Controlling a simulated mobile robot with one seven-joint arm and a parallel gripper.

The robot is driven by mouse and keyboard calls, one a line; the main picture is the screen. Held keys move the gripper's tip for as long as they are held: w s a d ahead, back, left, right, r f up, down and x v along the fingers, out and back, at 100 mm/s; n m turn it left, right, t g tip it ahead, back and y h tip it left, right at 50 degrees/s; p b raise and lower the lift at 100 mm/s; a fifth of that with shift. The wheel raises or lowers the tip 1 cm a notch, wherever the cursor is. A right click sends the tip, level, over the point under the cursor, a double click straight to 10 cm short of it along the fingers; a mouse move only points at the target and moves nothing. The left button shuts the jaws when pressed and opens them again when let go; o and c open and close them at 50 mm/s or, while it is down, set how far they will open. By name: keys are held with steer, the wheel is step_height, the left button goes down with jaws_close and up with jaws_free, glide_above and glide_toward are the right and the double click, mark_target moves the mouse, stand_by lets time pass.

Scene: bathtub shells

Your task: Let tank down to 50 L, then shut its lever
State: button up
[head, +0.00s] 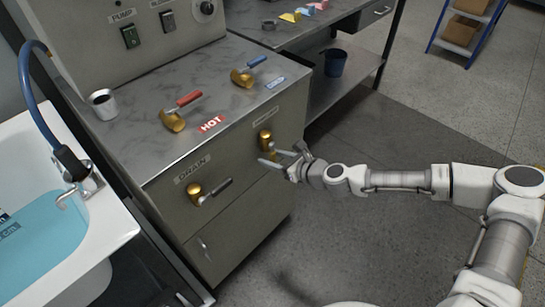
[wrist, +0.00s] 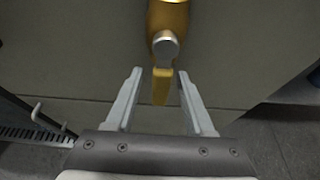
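The tub (head: 118,222) at the left holds teal water (head: 48,245); a small marked scale (head: 8,228) shows at its left, too small to read. A brass valve (head: 194,190) labelled DRAIN, with a dark lever (head: 215,190), is on the cabinet front. A second brass valve (head: 265,138) sits further right under an unreadable label. My gripper (head: 270,160) is open just below and in front of this second valve. In the wrist view, its yellow lever (wrist: 161,88) hangs down between the tips of my open gripper (wrist: 158,78), with visible gaps on both sides.
The cabinet top (head: 140,130) carries a red HOT lever (head: 185,99), a blue lever (head: 253,65) and a cup (head: 103,104). Switches (head: 130,36) are on the panel behind. A blue hose (head: 36,95) reaches the tub. A bench with a dark bucket (head: 335,63) stands behind. Floor (head: 395,130) is clear at right.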

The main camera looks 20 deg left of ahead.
steer(key=shift+d, duration=0.1)
steer(key=p+v, duration=0.3)
steer(key=v, duration=1.4)
steer(key=shift+s, duration=0.2)
